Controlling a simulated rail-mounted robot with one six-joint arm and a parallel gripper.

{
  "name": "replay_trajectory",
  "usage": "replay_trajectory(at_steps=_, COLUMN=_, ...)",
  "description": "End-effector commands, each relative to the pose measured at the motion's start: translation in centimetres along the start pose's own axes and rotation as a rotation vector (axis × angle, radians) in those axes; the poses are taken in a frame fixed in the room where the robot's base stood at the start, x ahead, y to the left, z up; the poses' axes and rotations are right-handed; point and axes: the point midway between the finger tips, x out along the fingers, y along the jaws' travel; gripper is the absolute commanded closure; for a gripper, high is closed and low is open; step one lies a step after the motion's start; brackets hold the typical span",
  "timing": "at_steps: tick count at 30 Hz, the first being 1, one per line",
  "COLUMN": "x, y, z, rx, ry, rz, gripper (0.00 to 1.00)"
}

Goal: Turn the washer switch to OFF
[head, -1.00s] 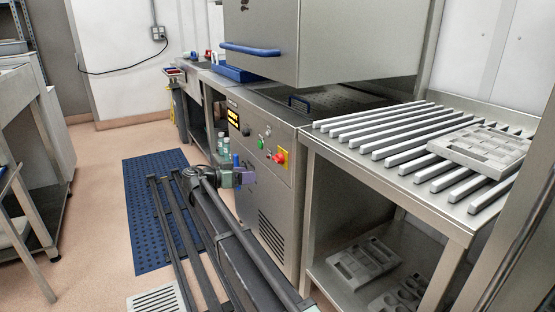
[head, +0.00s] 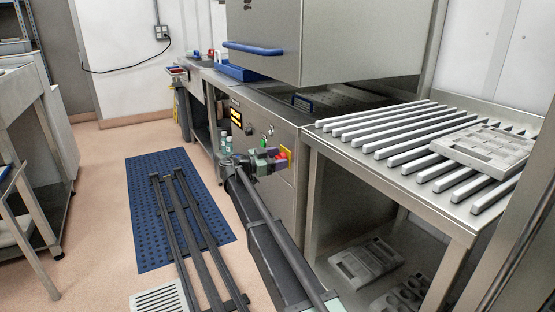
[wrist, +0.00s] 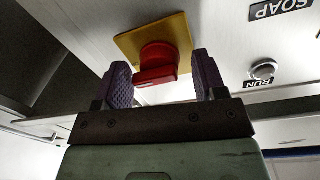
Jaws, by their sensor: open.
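The washer switch is a red knob on a yellow plate on the washer's steel front panel. In the wrist view the red knob (wrist: 157,64) sits between the two purple finger pads of my gripper (wrist: 165,82), with a gap on each side. The pads are apart and not pressed on it. In the head view my gripper (head: 272,158) is up at the panel, beside the red knob (head: 282,152), and partly hides it and its yellow plate (head: 286,163). No OFF mark is readable.
Labels SOAP (wrist: 281,9) and RUN (wrist: 258,83) and a round metal button (wrist: 264,69) are right of the knob in the wrist view. The raised washer hood (head: 330,45) hangs above. A slatted steel table (head: 400,150) stands to the right.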

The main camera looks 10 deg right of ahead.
Motion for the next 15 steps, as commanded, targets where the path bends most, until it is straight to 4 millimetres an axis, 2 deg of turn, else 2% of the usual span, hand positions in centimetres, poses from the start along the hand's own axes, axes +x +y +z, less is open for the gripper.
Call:
replay_trajectory(at_steps=6, x=0.10, y=-0.01, z=0.01, rx=0.000, ry=0.000, rz=-0.001, gripper=0.35)
replay_trajectory(at_steps=14, x=0.08, y=-0.09, z=0.01, rx=0.000, ry=0.000, rz=-0.002, gripper=0.74)
replay_trajectory(at_steps=15, x=0.08, y=-0.12, z=0.01, rx=0.000, ry=0.000, rz=-0.003, gripper=0.75)
